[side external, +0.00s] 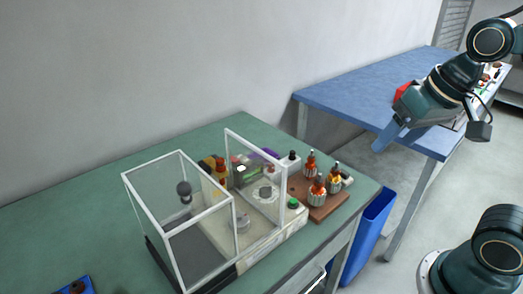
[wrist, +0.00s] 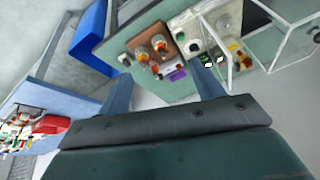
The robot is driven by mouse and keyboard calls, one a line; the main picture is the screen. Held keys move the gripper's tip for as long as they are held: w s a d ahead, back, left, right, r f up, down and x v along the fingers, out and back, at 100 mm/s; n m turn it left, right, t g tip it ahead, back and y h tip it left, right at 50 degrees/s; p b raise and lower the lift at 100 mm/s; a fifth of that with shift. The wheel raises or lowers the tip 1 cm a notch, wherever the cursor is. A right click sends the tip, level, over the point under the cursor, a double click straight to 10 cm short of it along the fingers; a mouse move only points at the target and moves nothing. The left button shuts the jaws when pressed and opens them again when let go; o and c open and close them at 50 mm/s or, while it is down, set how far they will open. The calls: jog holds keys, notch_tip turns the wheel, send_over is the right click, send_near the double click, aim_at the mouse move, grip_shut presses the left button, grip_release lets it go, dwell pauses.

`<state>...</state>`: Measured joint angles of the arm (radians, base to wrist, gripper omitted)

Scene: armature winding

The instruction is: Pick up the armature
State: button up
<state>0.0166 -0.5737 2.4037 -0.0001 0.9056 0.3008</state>
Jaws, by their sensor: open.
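Several orange-and-dark armatures (side external: 317,189) stand upright on a brown board (side external: 325,208) at the right end of the green table in the side external view. They also show in the wrist view as small orange pieces (wrist: 158,43) on the brown board (wrist: 152,33). My gripper (side external: 384,140) is up and to the right of them, well apart, over the gap near the blue table. In the wrist view my gripper (wrist: 162,90) has its two blue fingers spread wide with nothing between them.
A winding machine with a clear framed guard (side external: 180,205) stands left of the board on the green table (side external: 75,215). A blue bin (side external: 369,235) stands beside that table. A blue table (side external: 370,85) with a red object (wrist: 50,124) and small parts is behind.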

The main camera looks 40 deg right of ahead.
jog(key=w+d+f+m+g, duration=0.1)
jog(key=w+f+m+g, duration=0.1)
jog(key=w+m, duration=0.65)
jog(key=m+g, duration=0.3)
jog(key=m, duration=0.6)
send_over(319, 180)
notch_tip(319, 180, down, 8)
jog(key=shift+d+f, duration=0.2)
jog(key=shift+f, duration=4.3)
jog(key=shift+f, duration=0.1)
jog(key=shift+w+f, duration=0.1)
jog(key=shift+f, duration=2.4)
